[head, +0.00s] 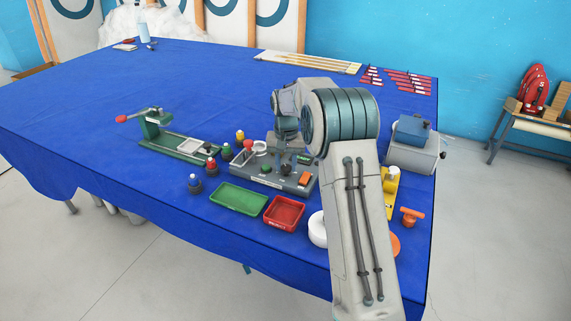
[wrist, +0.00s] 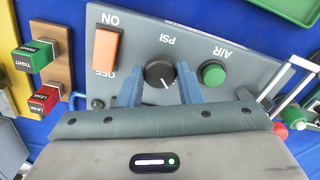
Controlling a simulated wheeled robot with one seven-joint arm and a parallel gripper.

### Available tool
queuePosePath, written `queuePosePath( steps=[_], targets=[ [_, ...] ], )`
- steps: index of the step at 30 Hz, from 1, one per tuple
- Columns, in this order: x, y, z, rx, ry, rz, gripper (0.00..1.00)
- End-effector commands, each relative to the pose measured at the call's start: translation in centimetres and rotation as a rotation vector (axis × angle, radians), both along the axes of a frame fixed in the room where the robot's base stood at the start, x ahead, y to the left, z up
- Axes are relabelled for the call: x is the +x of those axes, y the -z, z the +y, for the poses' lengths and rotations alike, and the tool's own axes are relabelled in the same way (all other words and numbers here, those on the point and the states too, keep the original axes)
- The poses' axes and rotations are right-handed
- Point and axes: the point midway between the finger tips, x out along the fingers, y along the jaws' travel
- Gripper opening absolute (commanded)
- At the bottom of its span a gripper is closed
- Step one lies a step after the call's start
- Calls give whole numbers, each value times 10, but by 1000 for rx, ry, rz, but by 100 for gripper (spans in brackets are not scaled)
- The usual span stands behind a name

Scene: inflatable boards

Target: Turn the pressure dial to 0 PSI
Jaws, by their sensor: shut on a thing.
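The pressure dial (wrist: 156,75) is a round black knob with a white pointer mark, under the upside-down word PSI on a grey panel (wrist: 225,28). The mark points down and slightly right in the wrist view. My gripper (wrist: 159,69) has its two blue fingers on either side of the dial and is shut on it.
An orange ON/OFF switch (wrist: 106,50) and a green AIR button (wrist: 212,74) flank the dial. Green TIGHT (wrist: 38,55) and red LEAK (wrist: 45,99) blocks stand to the left. Green (head: 238,199) and red (head: 284,213) trays lie in front of the panel.

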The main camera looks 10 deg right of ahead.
Motion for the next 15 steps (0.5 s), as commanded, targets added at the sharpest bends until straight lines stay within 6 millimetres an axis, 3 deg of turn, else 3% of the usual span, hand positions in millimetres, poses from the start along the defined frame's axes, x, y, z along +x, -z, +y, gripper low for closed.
queuePosePath(
  steps=[15],
  targets=[
    [4, -5, 0, -2, -480, -16, 10]
  ],
)
